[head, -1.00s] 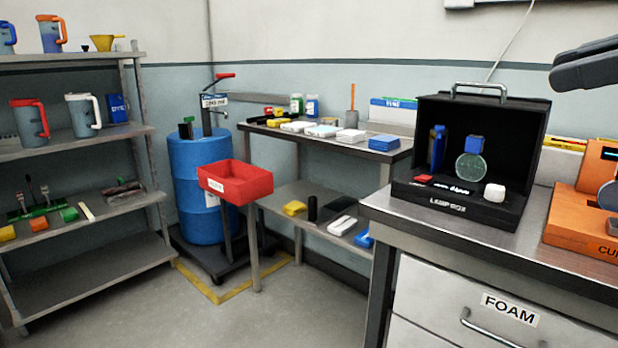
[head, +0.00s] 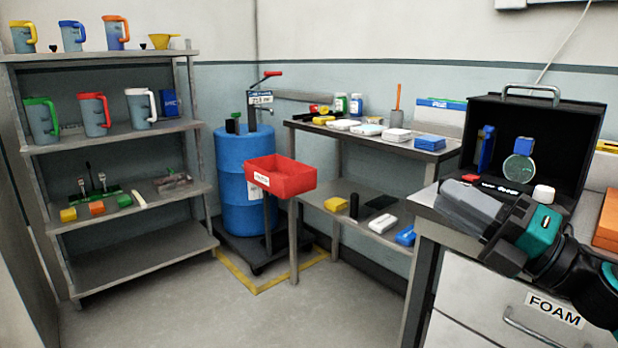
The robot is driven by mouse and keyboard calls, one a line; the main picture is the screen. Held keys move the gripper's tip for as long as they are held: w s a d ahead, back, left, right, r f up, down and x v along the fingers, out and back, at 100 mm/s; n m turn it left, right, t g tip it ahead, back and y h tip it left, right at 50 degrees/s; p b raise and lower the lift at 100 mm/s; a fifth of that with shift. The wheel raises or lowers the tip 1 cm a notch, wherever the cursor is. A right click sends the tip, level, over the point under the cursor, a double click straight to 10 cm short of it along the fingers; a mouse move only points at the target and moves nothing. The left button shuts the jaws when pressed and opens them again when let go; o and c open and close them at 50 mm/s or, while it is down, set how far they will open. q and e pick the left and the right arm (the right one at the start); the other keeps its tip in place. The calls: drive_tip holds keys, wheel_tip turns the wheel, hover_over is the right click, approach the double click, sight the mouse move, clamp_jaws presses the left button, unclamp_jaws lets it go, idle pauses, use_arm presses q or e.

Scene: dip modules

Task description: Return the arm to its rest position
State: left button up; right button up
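My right gripper (head: 452,208) is in front of the lamp box (head: 553,120) at the right, over the corner of the metal bench. It points left, and its dark grey parts cover the lower front of the box. I see nothing held in it, but its fingertips are too unclear to tell open from shut. My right arm comes in from the lower right edge. My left arm and gripper are out of view.
A drawer unit marked FOAM (head: 480,290) is below the arm. A red bin (head: 281,180) stands before a blue drum (head: 240,155). Shelves with several jugs (head: 94,115) are at left. A side table (head: 350,140) holds several small items. The floor in the middle is clear.

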wheel_tip(320, 180, down, 23)
drive_tip(key=s+m+t+h, duration=0.3)
drive_tip(key=m+h, duration=0.8)
drive_tip(key=m, duration=1)
drive_tip(key=s+a+f+m+g+h, duration=0.1)
drive_tip(key=s+a+f+m+g, duration=0.25)
drive_tip(key=s+f, duration=0.35)
drive_tip(key=s+a+f+m+g+h, duration=0.1)
drive_tip(key=s+a+f+m+g, duration=0.15)
drive_tip(key=s+f+m, duration=0.4)
use_arm(q)
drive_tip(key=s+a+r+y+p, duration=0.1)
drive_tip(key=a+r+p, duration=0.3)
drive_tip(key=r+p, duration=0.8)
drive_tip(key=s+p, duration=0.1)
drive_tip(key=p, duration=0.4)
drive_tip(key=shift+p, duration=0.35)
use_arm(e)
drive_tip(key=d+r+n+h, duration=0.1)
drive_tip(key=d+r, duration=0.2)
drive_tip(key=r, duration=0.7)
drive_tip(key=shift+d+r, duration=0.15)
drive_tip(key=shift+d, duration=0.1)
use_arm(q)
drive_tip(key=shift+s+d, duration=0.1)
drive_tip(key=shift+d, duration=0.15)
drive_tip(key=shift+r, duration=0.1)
use_arm(e)
drive_tip(key=shift+s, duration=0.1)
drive_tip(key=shift+c, duration=0.4)
